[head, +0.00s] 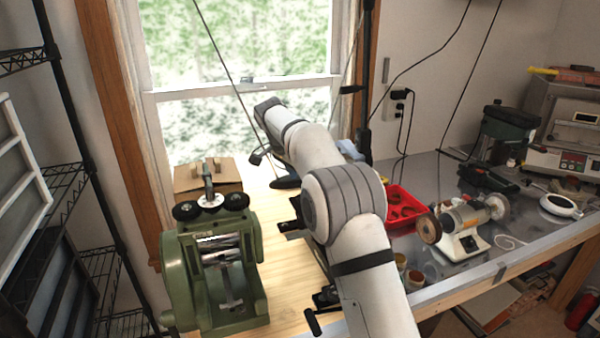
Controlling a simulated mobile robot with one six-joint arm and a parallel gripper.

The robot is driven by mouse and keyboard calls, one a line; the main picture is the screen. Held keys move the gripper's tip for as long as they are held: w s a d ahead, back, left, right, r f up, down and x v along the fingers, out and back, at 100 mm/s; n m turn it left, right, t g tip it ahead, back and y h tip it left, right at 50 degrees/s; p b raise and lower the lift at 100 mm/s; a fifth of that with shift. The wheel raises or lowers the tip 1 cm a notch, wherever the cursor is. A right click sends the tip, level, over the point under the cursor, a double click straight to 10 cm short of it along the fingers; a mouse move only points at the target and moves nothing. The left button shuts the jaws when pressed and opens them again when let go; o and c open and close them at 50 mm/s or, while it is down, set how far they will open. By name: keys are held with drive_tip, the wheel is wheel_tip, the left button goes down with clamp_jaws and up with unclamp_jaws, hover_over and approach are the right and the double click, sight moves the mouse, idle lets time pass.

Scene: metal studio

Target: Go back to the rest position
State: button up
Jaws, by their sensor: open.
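My arm rises from the bottom right of the head view, bends at a grey-ringed joint in the middle and reaches up and left toward the window. Its far end is a dark cap in front of the glass. I cannot make out my gripper's fingers; they seem hidden behind my own arm. I see nothing held.
A green rolling mill (215,270) stands left of my arm on the wooden bench (283,290), with a cardboard box (190,180) behind it. Right of my arm are a red tray (403,206) and a bench grinder (462,226). Black wire shelving (75,190) stands at the left.

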drive_tip(key=s+d+r+n+y, duration=0.1)
drive_tip(key=s+d+r+n, duration=0.2)
drive_tip(key=s+d, duration=0.55)
drive_tip(key=s+d+r+n+y, duration=0.1)
drive_tip(key=s+d+r+n, duration=0.3)
drive_tip(key=s, duration=0.7)
drive_tip(key=s+d+f+n, duration=0.1)
drive_tip(key=s+d+f, duration=0.1)
drive_tip(key=s, duration=0.6)
drive_tip(key=s+d+f+n+y, duration=0.1)
drive_tip(key=s+f, duration=0.3)
drive_tip(key=s, duration=0.4)
drive_tip(key=s+d+f, duration=0.3)
drive_tip(key=s, duration=0.5)
drive_tip(key=shift+d+f+n+y, duration=0.25)
drive_tip(key=shift+d+n+y, duration=0.05)
drive_tip(key=shift+d+n, duration=0.1)
